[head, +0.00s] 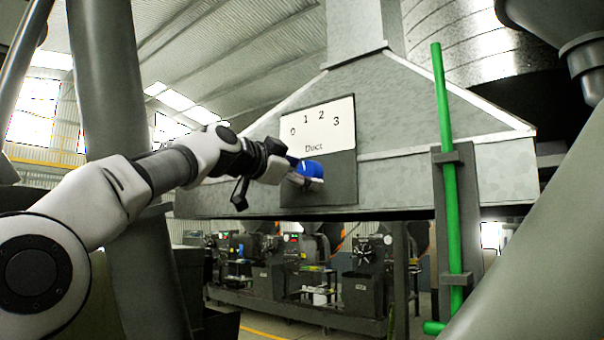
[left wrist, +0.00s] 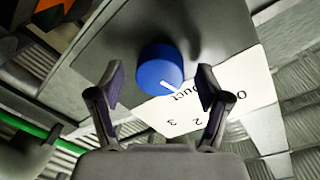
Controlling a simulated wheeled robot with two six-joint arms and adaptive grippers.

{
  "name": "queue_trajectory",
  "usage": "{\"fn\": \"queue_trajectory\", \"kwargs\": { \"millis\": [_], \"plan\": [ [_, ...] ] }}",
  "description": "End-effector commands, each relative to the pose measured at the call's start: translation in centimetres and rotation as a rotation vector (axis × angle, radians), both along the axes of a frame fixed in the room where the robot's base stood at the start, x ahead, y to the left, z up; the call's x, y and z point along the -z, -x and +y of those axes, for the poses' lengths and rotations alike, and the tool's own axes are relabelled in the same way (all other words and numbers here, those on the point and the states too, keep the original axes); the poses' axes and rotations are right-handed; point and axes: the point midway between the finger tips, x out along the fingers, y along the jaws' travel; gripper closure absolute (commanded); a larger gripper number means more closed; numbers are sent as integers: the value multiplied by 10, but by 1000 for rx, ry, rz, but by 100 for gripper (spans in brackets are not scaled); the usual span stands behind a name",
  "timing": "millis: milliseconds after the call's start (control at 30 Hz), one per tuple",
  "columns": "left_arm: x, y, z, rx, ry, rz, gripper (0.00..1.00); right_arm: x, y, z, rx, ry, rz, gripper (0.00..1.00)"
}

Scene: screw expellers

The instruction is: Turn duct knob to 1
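The blue duct knob (head: 311,169) sits on a dark panel (head: 343,180) below a white label plate (head: 318,126) marked 0, 1, 2, 3 and "Duct". In the left wrist view the knob (left wrist: 160,66) has a white pointer line aimed at the label plate (left wrist: 222,108), which appears turned round there. I cannot tell exactly which number it points at. My left gripper (left wrist: 160,78) is open, with one finger on each side of the knob and visible gaps between. In the head view my left gripper (head: 288,168) is at the knob and partly hides it. My right gripper is not in view.
The panel is on a grey metal hood (head: 430,130). A green vertical pipe (head: 448,170) stands to the right in the head view. Below and behind are several machines (head: 300,270) on a bench. The hood front between knob and pipe is clear.

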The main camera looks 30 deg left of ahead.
Motion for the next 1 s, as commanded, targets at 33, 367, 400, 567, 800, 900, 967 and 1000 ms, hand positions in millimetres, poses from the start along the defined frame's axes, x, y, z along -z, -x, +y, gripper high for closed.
{"fn": "queue_trajectory", "kwargs": {
  "millis": [33,367,400,567,800,900,967,1000],
  "plan": [
    [0,0,0,0,0,0,23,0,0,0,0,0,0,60],
    [-1,0,0,-1,33,1,23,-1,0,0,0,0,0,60],
    [-1,0,0,0,64,4,23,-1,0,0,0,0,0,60],
    [-1,0,0,0,299,23,23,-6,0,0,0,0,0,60],
    [12,16,1,2,524,33,23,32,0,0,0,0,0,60],
    [12,34,4,1,524,33,23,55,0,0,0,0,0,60],
    [11,48,6,0,523,32,23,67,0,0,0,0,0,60],
    [11,57,7,0,525,32,23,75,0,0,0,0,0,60]
  ]
}}
